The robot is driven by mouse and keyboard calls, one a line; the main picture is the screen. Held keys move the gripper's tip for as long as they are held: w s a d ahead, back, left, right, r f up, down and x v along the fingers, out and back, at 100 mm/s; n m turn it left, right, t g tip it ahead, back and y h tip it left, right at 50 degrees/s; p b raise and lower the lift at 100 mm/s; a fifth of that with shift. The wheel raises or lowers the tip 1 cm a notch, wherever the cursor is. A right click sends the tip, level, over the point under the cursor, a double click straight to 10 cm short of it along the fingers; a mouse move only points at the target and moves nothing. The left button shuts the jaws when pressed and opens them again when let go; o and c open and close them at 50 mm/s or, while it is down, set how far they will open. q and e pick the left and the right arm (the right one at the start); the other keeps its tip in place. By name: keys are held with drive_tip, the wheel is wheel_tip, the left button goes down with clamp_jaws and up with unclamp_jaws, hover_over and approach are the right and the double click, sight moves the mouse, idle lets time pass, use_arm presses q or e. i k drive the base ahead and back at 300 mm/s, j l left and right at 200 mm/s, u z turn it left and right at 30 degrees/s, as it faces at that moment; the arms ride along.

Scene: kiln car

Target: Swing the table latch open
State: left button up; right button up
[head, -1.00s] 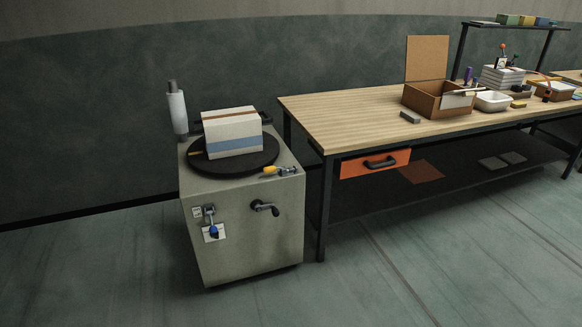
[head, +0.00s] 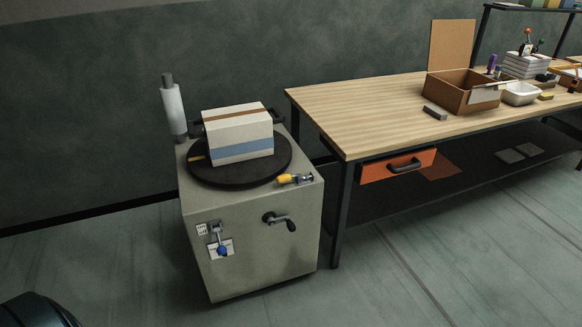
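A grey cabinet (head: 245,255) carries a round black turntable (head: 238,179) on its top. A small latch with a yellow grip (head: 295,179) lies at the turntable's front right edge, grip end toward the disc. I cannot tell whether it touches the disc. The cabinet's front has a lever with a blue knob (head: 222,251), hanging down, and a dark crank handle (head: 280,220). A white block with brown and blue bands (head: 242,132) sits on the turntable and hides part of it. Neither of my grippers is in view.
A white roll (head: 174,110) stands upright at the cabinet's back left. A wooden workbench (head: 370,110) with an orange drawer (head: 398,166) stands close on the right, holding a brown box (head: 462,95). The floor in front of the cabinet is clear.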

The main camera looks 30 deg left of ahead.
sight(283, 178)
drive_tip(key=i+j, duration=0.15)
drive_tip(key=j, duration=0.2)
drive_tip(key=i+j, duration=0.15)
drive_tip(key=j, duration=0.15)
drive_tip(key=i+j, duration=0.15)
drive_tip(key=j, duration=0.2)
drive_tip(key=i+j+z, duration=0.1)
drive_tip(key=j, duration=0.2)
drive_tip(key=i+j, duration=0.15)
drive_tip(key=j, duration=0.2)
